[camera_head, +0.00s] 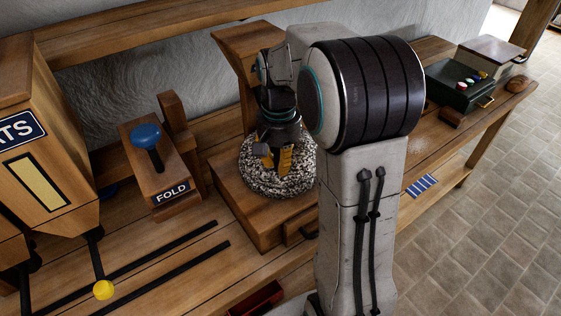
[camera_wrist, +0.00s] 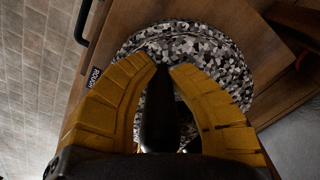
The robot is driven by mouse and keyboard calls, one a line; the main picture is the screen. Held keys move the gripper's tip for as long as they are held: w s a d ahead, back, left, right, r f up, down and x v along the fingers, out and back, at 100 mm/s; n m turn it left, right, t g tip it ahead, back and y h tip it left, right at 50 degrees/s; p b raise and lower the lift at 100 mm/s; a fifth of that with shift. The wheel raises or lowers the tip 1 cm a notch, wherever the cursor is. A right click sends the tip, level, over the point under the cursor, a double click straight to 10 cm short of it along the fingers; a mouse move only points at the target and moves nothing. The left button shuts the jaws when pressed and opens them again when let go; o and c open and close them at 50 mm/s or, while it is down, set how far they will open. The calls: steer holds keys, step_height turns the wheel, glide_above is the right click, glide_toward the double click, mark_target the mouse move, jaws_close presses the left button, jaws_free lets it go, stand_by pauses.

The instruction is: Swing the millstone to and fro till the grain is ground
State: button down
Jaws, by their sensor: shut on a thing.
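The round, black-and-white speckled millstone (camera_head: 270,188) lies on a wooden mill box. It also shows in the wrist view (camera_wrist: 205,48). My gripper (camera_head: 276,160) is over the stone, its yellow fingers pointing down. In the wrist view the two fingers (camera_wrist: 168,68) close around a dark upright handle (camera_wrist: 158,112) on the stone. My arm covers the right side of the mill box. No grain can be made out on or around the stone.
A drawer label reading ROUGH (camera_wrist: 95,74) shows on the mill box front. At left stand a FOLD box (camera_head: 172,190) with a blue knob and a yellow-knobbed lever (camera_head: 103,290). A dark green box (camera_head: 462,92) with coloured buttons is at far right.

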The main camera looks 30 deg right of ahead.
steer(key=shift+f, duration=0.1)
steer(key=c, duration=1.1)
jaws_free()
steer(key=shift+r, duration=0.2)
step_height(320, 180, up, 12)
steer(key=shift+f, duration=0.15)
